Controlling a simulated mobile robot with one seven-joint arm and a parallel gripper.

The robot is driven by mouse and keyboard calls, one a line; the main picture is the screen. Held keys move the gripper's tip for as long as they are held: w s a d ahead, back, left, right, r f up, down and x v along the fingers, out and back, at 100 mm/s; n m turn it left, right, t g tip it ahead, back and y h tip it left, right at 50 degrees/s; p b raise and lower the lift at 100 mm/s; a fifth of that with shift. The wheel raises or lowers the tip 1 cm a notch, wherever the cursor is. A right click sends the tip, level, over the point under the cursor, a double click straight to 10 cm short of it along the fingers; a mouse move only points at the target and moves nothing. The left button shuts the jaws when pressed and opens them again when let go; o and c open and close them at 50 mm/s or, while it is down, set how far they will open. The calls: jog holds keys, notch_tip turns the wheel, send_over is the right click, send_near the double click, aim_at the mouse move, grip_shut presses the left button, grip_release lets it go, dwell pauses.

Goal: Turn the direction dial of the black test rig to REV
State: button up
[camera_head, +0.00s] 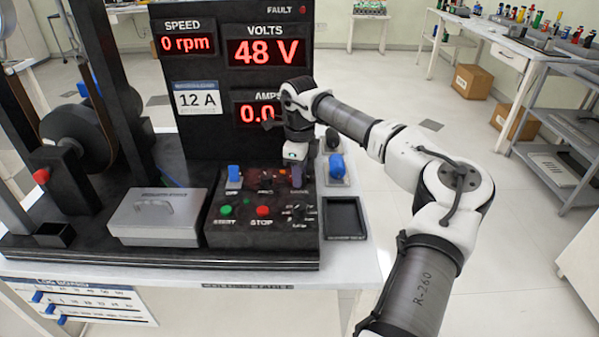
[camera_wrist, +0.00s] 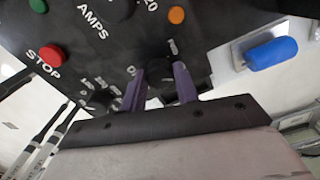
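The black test rig (camera_head: 238,120) stands on a white table, with a sloped control panel at its front. The direction dial (camera_wrist: 160,73) is a dark round knob in the wrist view, with part of a white label beside it and another white label above it. My gripper (camera_wrist: 160,82) has its two purple fingers on either side of this dial. I cannot tell whether the fingers press on it. In the head view my gripper (camera_head: 297,177) reaches down to the panel's right end and hides the dial. The dial's pointer setting cannot be read.
A green START button (camera_head: 226,211) and red STOP button (camera_head: 263,211) sit at the panel's front. A blue switch (camera_head: 233,174) is to the left. A blue-handled part (camera_head: 337,166) stands right of the panel, behind a black tray (camera_head: 344,217). A grey case (camera_head: 158,216) lies left.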

jog(key=o, duration=0.5)
jog(key=shift+c, duration=0.2)
notch_tip(320, 180, up, 14)
jog(key=b, duration=0.1)
jog(key=shift+b, duration=0.3)
